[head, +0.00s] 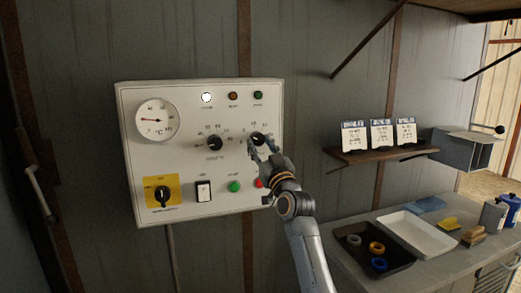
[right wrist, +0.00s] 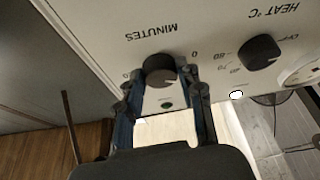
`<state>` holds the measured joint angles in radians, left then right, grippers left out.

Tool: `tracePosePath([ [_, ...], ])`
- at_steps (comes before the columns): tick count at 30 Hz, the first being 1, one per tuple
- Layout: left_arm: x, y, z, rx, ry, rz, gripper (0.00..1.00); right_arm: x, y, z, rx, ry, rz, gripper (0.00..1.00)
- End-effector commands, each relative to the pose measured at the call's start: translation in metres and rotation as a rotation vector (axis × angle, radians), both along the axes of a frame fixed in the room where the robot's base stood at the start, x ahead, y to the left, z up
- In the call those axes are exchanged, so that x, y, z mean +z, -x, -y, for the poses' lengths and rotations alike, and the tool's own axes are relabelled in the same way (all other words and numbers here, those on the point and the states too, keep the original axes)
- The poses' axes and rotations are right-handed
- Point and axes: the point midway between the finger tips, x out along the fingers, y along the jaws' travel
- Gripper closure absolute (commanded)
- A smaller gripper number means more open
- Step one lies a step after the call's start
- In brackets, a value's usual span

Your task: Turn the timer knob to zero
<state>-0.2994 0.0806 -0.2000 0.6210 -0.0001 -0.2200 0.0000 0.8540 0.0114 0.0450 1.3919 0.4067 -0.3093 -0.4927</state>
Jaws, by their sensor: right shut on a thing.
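The timer knob (head: 257,137) is a black round knob at the right of the white control panel (head: 150,208). In the right wrist view the timer knob (right wrist: 159,69) sits by the word MINUTES, with a zero on the dial near it. My right gripper (head: 262,146) comes up from below right and is shut on the timer knob. In the right wrist view its blue-grey fingers (right wrist: 160,80) lie on either side of the knob. The fingers hide part of the dial, and I cannot read the knob's setting. My left gripper is not in view.
The heat knob (head: 214,142) is left of the timer. Below are a yellow-backed switch (head: 162,194), a rocker (head: 203,191), a green button (head: 234,186) and a red button (head: 258,183) close to my gripper. A shelf (head: 372,156) and a workbench (head: 350,221) stand right.

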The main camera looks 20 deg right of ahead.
Motion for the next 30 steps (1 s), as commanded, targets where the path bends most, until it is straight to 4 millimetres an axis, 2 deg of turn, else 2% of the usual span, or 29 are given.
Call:
tracePosePath([
  [3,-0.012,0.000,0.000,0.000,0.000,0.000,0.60,-0.003,0.000,0.003,-0.004,0.093,0.004,0.94],
  [10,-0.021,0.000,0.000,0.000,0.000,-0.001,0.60,0.000,0.000,0.006,-0.005,0.292,0.010,0.94],
  [21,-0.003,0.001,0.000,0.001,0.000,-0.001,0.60,0.005,0.000,0.007,-0.002,0.559,0.016,0.94],
  [30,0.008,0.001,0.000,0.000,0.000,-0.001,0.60,0.005,0.000,0.008,-0.001,0.665,0.022,0.94],
])
